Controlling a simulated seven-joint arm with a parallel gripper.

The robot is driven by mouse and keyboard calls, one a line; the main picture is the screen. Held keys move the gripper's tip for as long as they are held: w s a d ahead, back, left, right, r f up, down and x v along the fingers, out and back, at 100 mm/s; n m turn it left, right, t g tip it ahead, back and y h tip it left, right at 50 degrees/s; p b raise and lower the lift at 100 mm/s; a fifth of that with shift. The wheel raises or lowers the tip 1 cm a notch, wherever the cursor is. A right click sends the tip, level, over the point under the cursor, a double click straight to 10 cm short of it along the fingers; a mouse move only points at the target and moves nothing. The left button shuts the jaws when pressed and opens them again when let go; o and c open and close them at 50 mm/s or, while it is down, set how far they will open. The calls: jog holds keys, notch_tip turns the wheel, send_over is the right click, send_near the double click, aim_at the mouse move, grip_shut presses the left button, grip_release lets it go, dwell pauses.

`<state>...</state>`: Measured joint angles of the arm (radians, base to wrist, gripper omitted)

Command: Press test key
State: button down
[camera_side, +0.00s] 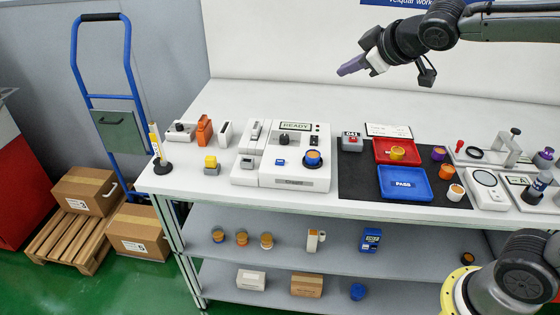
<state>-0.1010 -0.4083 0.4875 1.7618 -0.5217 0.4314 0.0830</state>
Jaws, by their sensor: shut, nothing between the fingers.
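A white tester (297,182) with a display reading READY (295,126) stands on the table left of centre. A small blue key (280,162) sits on its top face, left of a round orange-and-blue item (313,158). I cannot tell for certain which control is the test key. A dark knob (284,138) is above the blue key. My gripper (341,73) has purple fingers, shut and empty. It is in the air in front of the wall, up and to the right of the tester, touching nothing.
A black mat (357,185) carries a red tray (397,143), a blue PASS tray (405,193) and several small cups. A yellow-and-white post (156,150) stands at the left table edge. More instruments stand at the right. The white table behind the tester is bare.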

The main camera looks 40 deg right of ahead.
jog(key=w+a+f+n, duration=0.3)
jog(key=w+a+f, duration=0.2)
jog(key=w+f, duration=0.3)
jog(key=g+y, duration=0.1)
send_over(283, 163)
notch_tip(283, 163, down, 7)
jog(key=shift+r+n, duration=0.1)
jog(key=shift+n, duration=0.3)
jog(key=shift+f, duration=4.4)
jog(key=shift+f, duration=0.4)
